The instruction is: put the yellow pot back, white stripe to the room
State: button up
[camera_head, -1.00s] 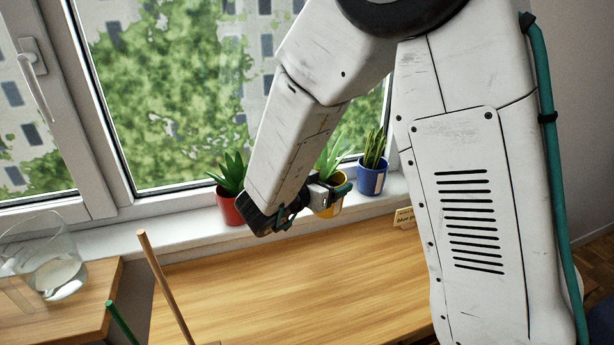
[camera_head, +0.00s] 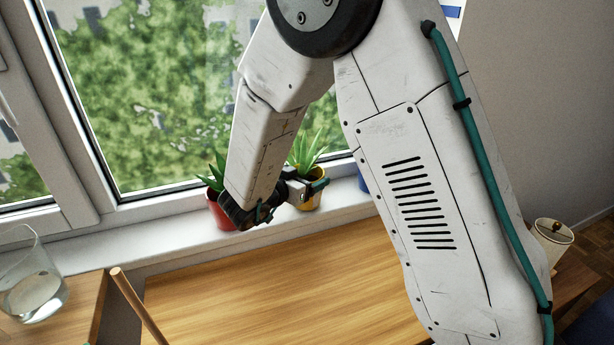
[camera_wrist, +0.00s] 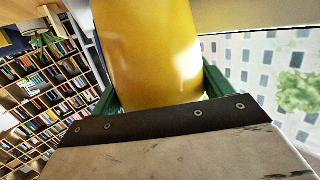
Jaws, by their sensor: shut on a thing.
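The yellow pot (camera_head: 312,200) with a spiky green plant (camera_head: 306,151) is at the window sill (camera_head: 165,242), between a red pot and a blue pot. My gripper (camera_head: 307,190) is shut on it from the room side, with a green finger on each side. In the wrist view the yellow pot (camera_wrist: 148,50) fills the space between the green fingers (camera_wrist: 160,92). The wall facing the wrist camera is plain yellow, and no white stripe shows. My arm and gripper cover part of the pot in the head view. I cannot tell whether its base touches the sill.
The red pot (camera_head: 222,216) stands close left, partly behind my wrist. The blue pot (camera_head: 362,181) is mostly hidden behind my arm. A glass (camera_head: 35,285) and a wooden stick (camera_head: 138,305) are at left. The wooden desk (camera_head: 270,285) below is largely clear.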

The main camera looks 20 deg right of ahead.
jog(key=o, duration=1.3)
jog(key=shift+f, duration=0.15)
jog(key=shift+c, duration=0.2)
jog(key=v, duration=1.2)
jog(key=shift+r, duration=0.25)
